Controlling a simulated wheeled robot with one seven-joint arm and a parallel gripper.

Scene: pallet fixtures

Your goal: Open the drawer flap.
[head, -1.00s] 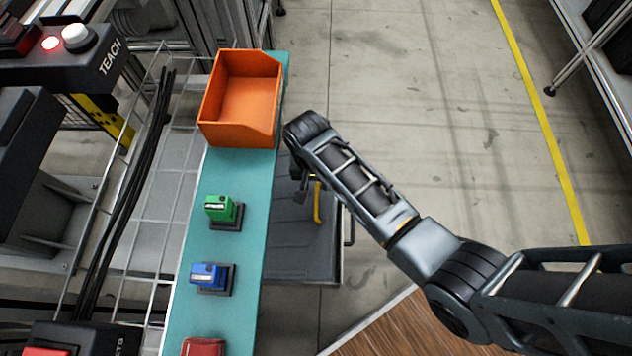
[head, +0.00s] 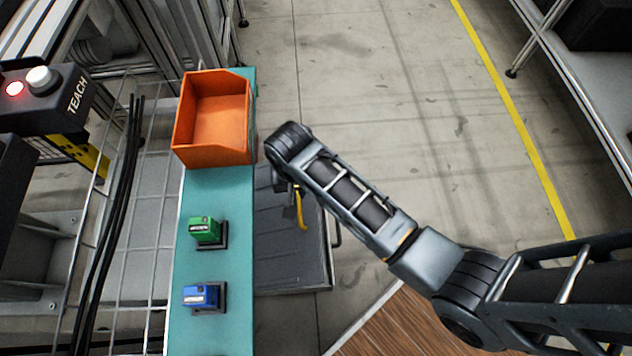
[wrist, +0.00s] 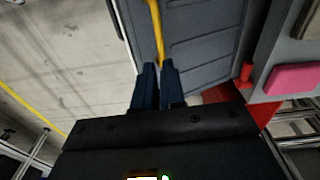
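A grey ribbed panel, which looks like the drawer flap (head: 305,265), shows beside the teal bench top in the head view. It also fills the upper middle of the wrist view (wrist: 205,45). I cannot tell how far it stands open. A yellow bar handle (head: 301,208) shows in front of the panel, and in the wrist view (wrist: 156,28) it runs down between my fingertips. My gripper (wrist: 159,66) has its two dark blue fingers close together with the handle's end between them; they look closed on it. My arm hides part of the panel in the head view.
The teal bench top (head: 215,265) carries an orange bin (head: 213,118), a green block (head: 204,230) and a blue block (head: 201,296). A red part (wrist: 246,72) and a pink block (wrist: 292,78) show at right in the wrist view. Floor right of the panel is clear.

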